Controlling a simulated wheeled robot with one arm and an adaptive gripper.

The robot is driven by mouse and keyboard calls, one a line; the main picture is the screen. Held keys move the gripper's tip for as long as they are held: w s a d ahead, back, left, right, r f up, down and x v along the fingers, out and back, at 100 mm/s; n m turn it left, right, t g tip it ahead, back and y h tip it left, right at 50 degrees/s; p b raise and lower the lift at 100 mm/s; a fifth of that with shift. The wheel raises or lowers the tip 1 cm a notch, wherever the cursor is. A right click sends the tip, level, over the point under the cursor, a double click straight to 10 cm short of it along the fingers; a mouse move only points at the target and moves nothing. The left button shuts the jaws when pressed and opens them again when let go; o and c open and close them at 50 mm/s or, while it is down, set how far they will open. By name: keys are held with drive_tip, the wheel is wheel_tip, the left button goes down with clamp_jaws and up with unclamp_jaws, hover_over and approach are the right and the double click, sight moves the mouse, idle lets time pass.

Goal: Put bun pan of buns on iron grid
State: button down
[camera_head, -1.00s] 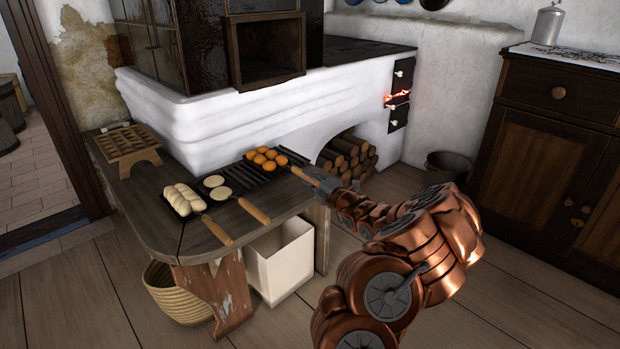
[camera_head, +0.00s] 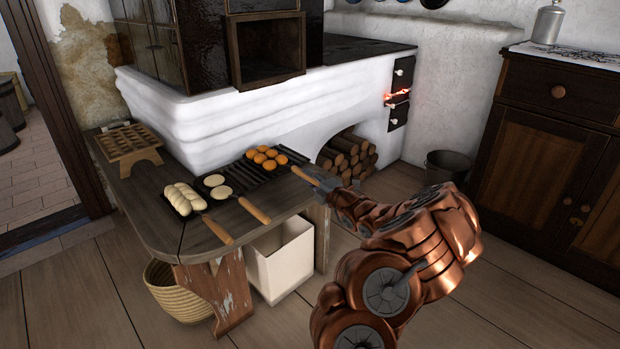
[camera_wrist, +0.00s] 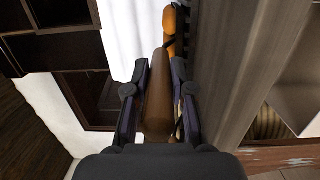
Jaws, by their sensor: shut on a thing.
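The bun pan is a dark pan holding several round orange-brown buns (camera_head: 265,157), with a wooden handle (camera_head: 308,178) pointing right. The buns also show at the top of the wrist view (camera_wrist: 170,22). The pan is over the far right part of the black iron grid (camera_head: 264,176) on the wooden bench; I cannot tell whether it touches the bars. My gripper (camera_head: 331,187) is shut on the handle, right of the bench edge. In the wrist view the handle (camera_wrist: 158,105) lies between my two fingers.
A pan with two pale flat rounds (camera_head: 220,192) and one with a pale braided loaf (camera_head: 184,198) sit left of the buns. A wooden mould (camera_head: 127,140) stands at the bench's far left. The white stove wall (camera_head: 220,115) rises behind. A white bin (camera_head: 282,262) stands below.

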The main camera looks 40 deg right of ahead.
drive_tip(key=c, duration=0.9)
unclamp_jaws()
drive_tip(key=shift+s, duration=0.1)
drive_tip(key=shift+s+a+f, duration=0.1)
drive_tip(key=shift+s+a, duration=0.15)
drive_tip(key=shift+s, duration=1.7)
drive_tip(key=shift+s+a, duration=0.25)
drive_tip(key=shift+s, duration=1.7)
drive_tip(key=shift+s+a+f, duration=0.1)
drive_tip(key=shift+s+a, duration=0.15)
drive_tip(key=shift+s, duration=1.7)
drive_tip(key=shift+r, duration=0.1)
drive_tip(key=s+p, duration=0.9)
drive_tip(key=p, duration=0.2)
drive_tip(key=shift+a+p, duration=0.1)
drive_tip(key=shift+p, duration=0.2)
